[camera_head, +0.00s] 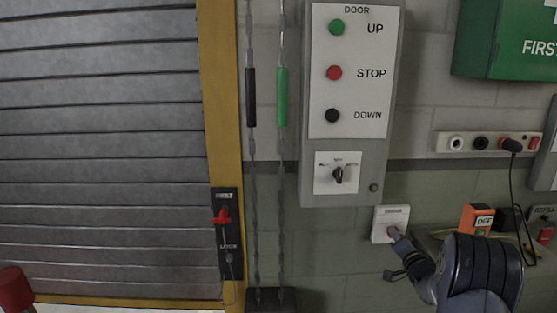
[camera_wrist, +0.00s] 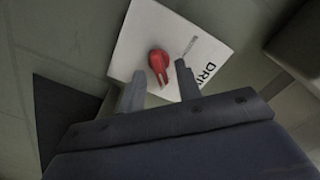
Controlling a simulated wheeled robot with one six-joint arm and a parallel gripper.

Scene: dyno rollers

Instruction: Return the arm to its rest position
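My arm reaches up from the lower right in the head view. My gripper (camera_head: 398,243) is right in front of a small white switch plate (camera_head: 383,217) on the wall, below the door control box. In the wrist view my gripper (camera_wrist: 158,72) has its two fingers apart. A red knob (camera_wrist: 160,62) on the white plate (camera_wrist: 139,34) shows between and just beyond the fingertips. I cannot tell whether a finger touches the knob. The plate bears partly hidden lettering starting "DRY".
The door control box (camera_head: 382,174) hangs above my gripper. Right of it are a socket strip (camera_head: 447,142) with a hanging cable, an orange box (camera_head: 477,219) and a green first-aid box (camera_head: 500,40). Chains (camera_head: 281,200) and a roller shutter (camera_head: 100,150) are at left.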

